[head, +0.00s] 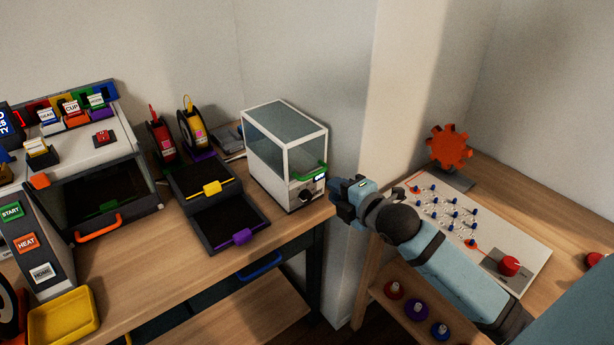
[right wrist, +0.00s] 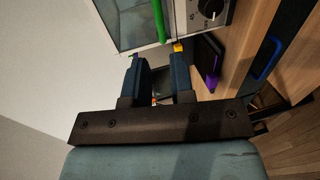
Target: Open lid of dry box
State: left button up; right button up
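The dry box (head: 285,150) is a white-framed case with glass panels, standing on the wooden desk against the wall; its lid looks closed. A green handle (head: 312,170) is on its front, above a dark knob. My right gripper (head: 338,196) is just right of the box's front, slightly below the handle. In the right wrist view its two fingers (right wrist: 161,80) are apart with nothing between them. The green handle (right wrist: 159,20) shows beyond the fingertips, roughly in line with the gap, and the box (right wrist: 130,22) is behind it. My left gripper is not in view.
Left of the box are black trays with yellow and purple (head: 242,236) handles and upright spools (head: 193,128). A wall corner stands behind my right arm. A board with knobs (head: 450,220) and an orange gear (head: 449,146) are on the right table.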

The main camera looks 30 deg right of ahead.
aim_at(312, 177)
jog(key=x, duration=1)
jog(key=shift+c, duration=0.3)
grip_shut()
